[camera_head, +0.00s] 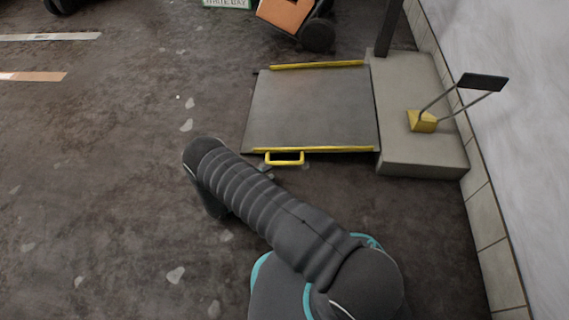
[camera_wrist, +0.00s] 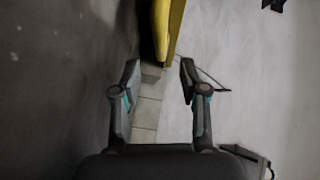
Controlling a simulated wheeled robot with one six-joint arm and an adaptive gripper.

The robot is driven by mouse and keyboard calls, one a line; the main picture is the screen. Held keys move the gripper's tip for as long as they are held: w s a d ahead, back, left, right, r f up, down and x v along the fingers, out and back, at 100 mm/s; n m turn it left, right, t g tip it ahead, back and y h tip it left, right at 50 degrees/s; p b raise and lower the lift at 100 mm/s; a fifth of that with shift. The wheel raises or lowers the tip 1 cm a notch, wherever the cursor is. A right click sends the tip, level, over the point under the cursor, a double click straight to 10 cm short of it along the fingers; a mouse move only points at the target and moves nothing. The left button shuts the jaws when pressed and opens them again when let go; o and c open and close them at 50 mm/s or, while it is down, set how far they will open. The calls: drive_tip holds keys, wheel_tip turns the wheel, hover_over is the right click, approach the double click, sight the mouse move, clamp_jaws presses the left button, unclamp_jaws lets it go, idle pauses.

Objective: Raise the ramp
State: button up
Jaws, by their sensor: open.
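The ramp (camera_head: 315,105) is a grey plate with yellow strips along two edges. It lies low against the right-hand concrete step. A yellow loop handle (camera_head: 285,162) sticks out from its near edge. My arm crosses the lower middle of the head view and ends just left of and nearer than the handle; my gripper is mostly hidden behind it there. In the wrist view my gripper (camera_wrist: 160,74) is open and empty. Yellow parts (camera_wrist: 161,28) of the ramp's near side show just beyond the fingertips; whether they are handle or edge strip is hard to tell.
The concrete step (camera_head: 425,158) carries a yellow block with a black-gripped lever (camera_head: 483,82) and a dark post (camera_head: 389,28). A white wall (camera_head: 530,150) bounds the right. A cart with an orange box (camera_head: 285,14) stands beyond the ramp.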

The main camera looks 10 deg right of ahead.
sight(283, 162)
drive_tip(key=x, duration=0.8)
drive_tip(key=shift+w, duration=0.1)
clamp_jaws()
